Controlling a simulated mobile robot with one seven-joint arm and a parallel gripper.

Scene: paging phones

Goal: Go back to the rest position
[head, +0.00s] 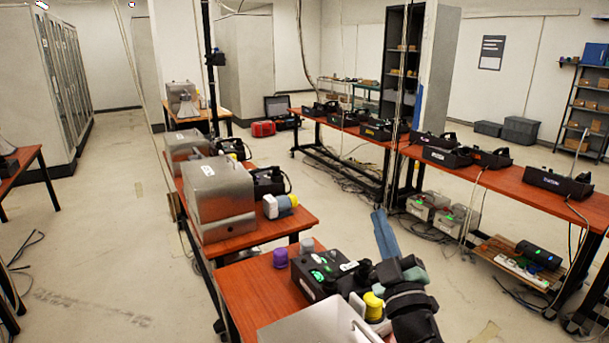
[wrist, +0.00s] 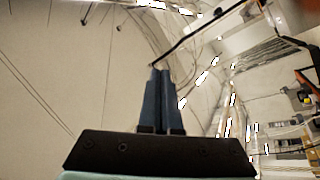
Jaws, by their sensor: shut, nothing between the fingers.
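My gripper (wrist: 160,75) shows in the wrist view with its two dark blue fingers side by side, shut and empty. In the head view my gripper (head: 384,234) points up at the end of my arm, at lower right of centre, in front of the gap between the two rows of benches. It is apart from every phone and bench there. The near bench holds a black phone unit (head: 325,272) with green lights, partly hidden by my arm's surroundings.
A long orange bench (head: 490,180) with several black phones runs along the right. Shelves (head: 585,105) stand far right. Open floor (head: 100,230) lies at left.

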